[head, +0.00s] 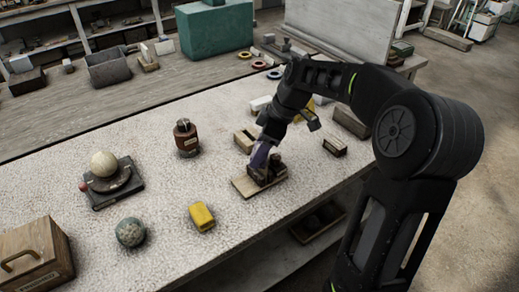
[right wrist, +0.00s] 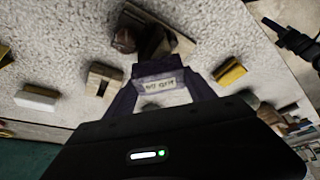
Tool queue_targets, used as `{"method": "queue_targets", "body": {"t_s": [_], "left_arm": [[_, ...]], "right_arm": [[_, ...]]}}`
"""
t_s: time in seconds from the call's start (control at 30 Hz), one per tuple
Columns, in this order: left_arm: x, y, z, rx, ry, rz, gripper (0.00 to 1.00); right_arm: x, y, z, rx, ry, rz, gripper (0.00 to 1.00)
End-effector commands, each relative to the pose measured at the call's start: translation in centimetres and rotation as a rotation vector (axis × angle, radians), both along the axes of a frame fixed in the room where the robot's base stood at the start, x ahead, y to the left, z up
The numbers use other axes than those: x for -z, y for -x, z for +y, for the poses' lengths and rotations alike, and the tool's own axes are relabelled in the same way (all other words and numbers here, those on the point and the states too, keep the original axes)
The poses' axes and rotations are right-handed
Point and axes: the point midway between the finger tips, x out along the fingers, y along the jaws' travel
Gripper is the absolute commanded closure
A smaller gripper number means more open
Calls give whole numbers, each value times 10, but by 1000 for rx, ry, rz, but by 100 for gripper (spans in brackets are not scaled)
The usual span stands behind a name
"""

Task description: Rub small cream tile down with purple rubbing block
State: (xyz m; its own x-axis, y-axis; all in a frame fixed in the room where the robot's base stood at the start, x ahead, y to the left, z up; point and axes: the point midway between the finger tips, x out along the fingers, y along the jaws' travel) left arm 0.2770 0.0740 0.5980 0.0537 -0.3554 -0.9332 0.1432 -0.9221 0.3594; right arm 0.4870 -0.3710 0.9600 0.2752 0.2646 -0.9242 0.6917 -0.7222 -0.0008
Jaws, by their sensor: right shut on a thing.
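My right gripper (head: 263,160) reaches down over the bench and is shut on the purple rubbing block (right wrist: 160,68), which shows between the fingers in the right wrist view with a pale label. The contact between block and tile is hidden by the fingers. My left gripper is not in the head view.
The bench's front edge is close.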

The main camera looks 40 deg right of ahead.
Motion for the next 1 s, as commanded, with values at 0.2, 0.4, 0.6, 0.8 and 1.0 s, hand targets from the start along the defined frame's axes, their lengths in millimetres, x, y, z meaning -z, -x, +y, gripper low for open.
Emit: {"method": "queue_targets", "body": {"t_s": [0.2, 0.4, 0.6, 0.8, 1.0], "left_arm": [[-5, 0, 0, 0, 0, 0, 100], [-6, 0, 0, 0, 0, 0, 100], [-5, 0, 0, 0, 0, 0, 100], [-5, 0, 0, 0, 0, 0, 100], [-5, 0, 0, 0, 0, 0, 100]], "right_arm": [[-1, -9, -10, 1, 0, 0, 89], [0, -14, -15, 1, 0, 0, 89], [0, -14, -15, 1, 0, -1, 89], [-5, -9, -9, -1, 0, -2, 89], [-14, -1, 0, 0, 1, -2, 89]]}}
